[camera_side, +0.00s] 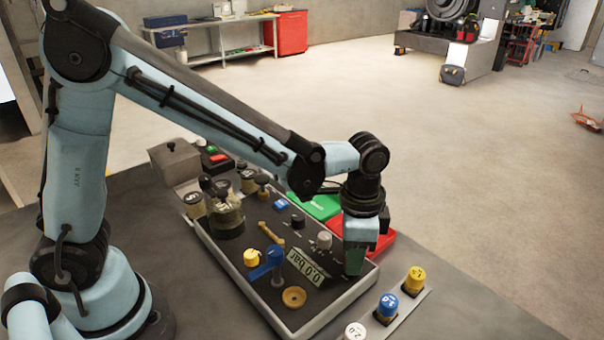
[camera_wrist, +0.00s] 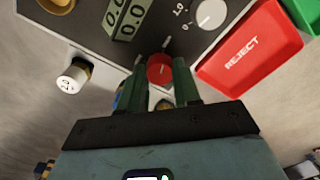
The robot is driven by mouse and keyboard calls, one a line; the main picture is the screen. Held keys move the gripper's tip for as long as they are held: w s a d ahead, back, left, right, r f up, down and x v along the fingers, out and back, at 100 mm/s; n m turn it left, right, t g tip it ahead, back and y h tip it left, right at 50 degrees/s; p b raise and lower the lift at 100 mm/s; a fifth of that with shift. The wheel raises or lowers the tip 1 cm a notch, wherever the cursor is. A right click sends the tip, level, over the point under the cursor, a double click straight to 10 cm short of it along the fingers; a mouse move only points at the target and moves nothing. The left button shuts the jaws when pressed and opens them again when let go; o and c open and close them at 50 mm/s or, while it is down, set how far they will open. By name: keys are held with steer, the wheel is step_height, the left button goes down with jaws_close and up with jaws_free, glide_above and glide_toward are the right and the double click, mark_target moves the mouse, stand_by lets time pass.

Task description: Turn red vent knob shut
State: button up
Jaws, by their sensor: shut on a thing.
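The red vent knob (camera_wrist: 160,68) is round with a light mark on its face, near the edge of the dark panel (camera_wrist: 95,30). My gripper (camera_wrist: 160,74) has its two green fingers on either side of the knob, closed on it. In the side view my gripper (camera_side: 354,262) points down at the panel's right edge, and its fingers hide the knob. I cannot tell how far the knob is turned.
A digital display (camera_side: 308,266) reads 0.0 bar beside my gripper. A white dial knob (camera_wrist: 211,13) and the red REJECT tray (camera_wrist: 245,52) are close by. A green tray (camera_side: 322,207) lies behind. White (camera_side: 355,331), blue (camera_side: 388,304) and yellow (camera_side: 414,279) caps stand on a front rail.

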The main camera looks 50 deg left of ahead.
steer(key=o, duration=1.1)
steer(key=shift+c, duration=0.2)
step_height(320, 180, up, 12)
steer(key=shift+a, duration=0.1)
steer(key=s+a+f+n+t, duration=0.1)
steer(key=s+a+n+t, duration=0.2)
steer(key=a, duration=0.4)
steer(key=s+a+f+n+t, duration=0.2)
steer(key=s+a+n+t, duration=0.2)
steer(key=a+n, duration=0.2)
steer(key=shift+a+f, duration=0.2)
steer(key=shift+a, duration=0.95)
